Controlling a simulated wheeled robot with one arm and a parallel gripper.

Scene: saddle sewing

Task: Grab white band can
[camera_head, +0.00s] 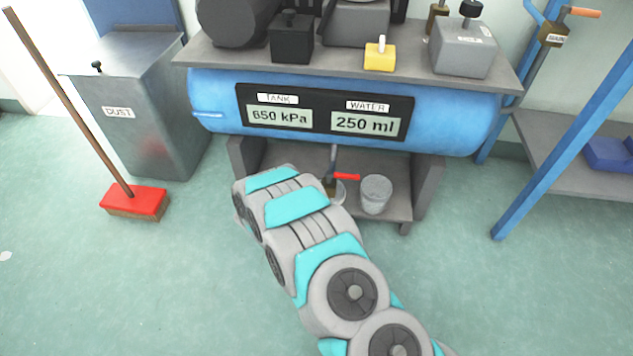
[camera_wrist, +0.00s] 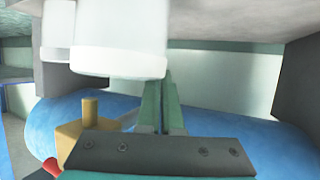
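A pale grey-white can (camera_head: 376,195) stands on the low shelf under the blue tank. In the wrist view, which looks upside down, a large white can (camera_wrist: 120,38) is close at the top, with a second white can (camera_wrist: 57,35) behind it to the left. In the head view my arm hides the gripper.
The blue tank (camera_head: 218,101) lies above the shelf, with supports on both sides. A red valve handle (camera_head: 347,177) is beside the can. A yellow block with a peg (camera_wrist: 88,130) is near the gripper base. A broom (camera_head: 134,202) and dust bin (camera_head: 150,125) stand left.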

